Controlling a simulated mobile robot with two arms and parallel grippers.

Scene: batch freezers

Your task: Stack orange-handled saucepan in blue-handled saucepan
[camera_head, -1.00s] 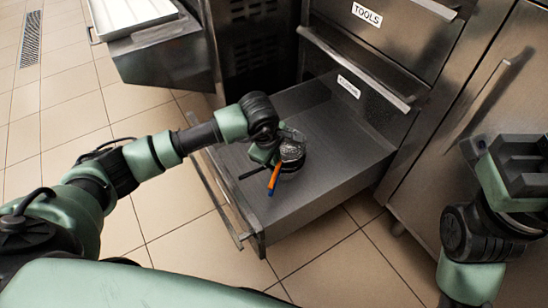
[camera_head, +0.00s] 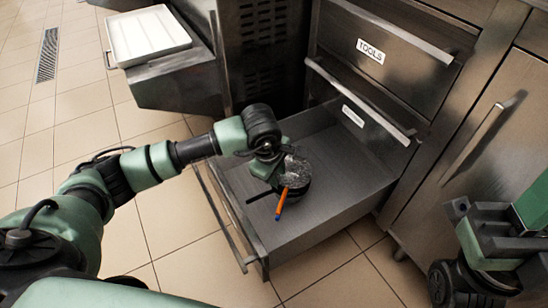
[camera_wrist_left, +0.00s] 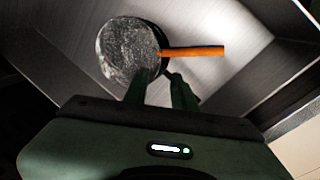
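The orange-handled saucepan (camera_head: 297,171) has a dark body with a speckled grey inside and sits over the open drawer; its orange handle points toward me. It also shows in the left wrist view (camera_wrist_left: 124,48), handle to the right. A blue bit (camera_head: 277,218) shows at the handle's end; I cannot tell whether it belongs to the blue-handled saucepan, which I cannot make out otherwise. My left gripper (camera_wrist_left: 160,76) is at the saucepan's near rim, its fingertips apart, with dark rim close between or behind them. My right gripper (camera_head: 500,228) is at the right edge, away from the pan.
The pulled-out metal drawer (camera_head: 335,205) has free floor around the pan. A closed drawer labelled TOOLS (camera_head: 390,52) is above it. A steel cabinet door (camera_head: 475,150) stands at the right. A white tray (camera_head: 148,36) rests on a metal ledge at the back left.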

